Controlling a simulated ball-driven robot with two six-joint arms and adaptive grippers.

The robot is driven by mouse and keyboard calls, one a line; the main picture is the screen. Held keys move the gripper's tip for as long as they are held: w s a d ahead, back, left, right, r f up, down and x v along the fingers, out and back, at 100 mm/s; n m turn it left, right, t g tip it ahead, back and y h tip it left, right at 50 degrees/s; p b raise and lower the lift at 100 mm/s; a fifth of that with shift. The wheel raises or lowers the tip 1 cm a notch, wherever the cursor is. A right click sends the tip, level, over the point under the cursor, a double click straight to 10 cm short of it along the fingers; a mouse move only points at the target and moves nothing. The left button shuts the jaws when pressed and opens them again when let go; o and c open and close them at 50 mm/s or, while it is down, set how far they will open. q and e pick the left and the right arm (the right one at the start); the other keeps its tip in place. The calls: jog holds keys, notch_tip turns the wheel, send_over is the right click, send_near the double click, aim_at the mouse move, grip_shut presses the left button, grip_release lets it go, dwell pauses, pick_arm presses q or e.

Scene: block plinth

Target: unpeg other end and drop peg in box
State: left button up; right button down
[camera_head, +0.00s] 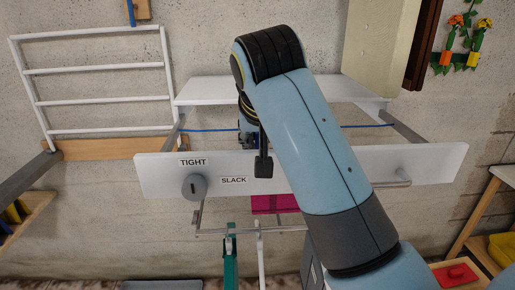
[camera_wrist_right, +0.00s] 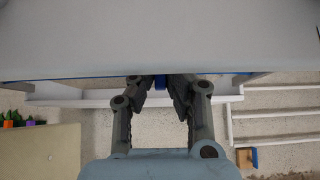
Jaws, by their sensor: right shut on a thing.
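My right gripper (camera_head: 252,140) is at the blue line (camera_head: 208,130), behind the white board, and my arm hides much of it. In the wrist view the right gripper (camera_wrist_right: 166,88) is shut on a small blue peg (camera_wrist_right: 160,81), of which only a bit shows between the fingers. A crimson cloth (camera_head: 276,204) shows below the board, partly hidden by my arm. My left gripper is not in view. I cannot tell which container is the box.
The white board (camera_head: 430,160) carries TIGHT and SLACK labels and a grey knob (camera_head: 194,187). A white rack (camera_head: 95,85) stands at left. A yellow bin (camera_head: 502,246) and a tray with a red thing (camera_head: 455,274) are at lower right. A green post (camera_head: 230,262) stands in front.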

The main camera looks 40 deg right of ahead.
jog(key=shift+r, duration=0.15)
jog(key=shift+r, duration=1.9)
jog(key=shift+r, duration=2)
jog(key=shift+a, duration=0.1)
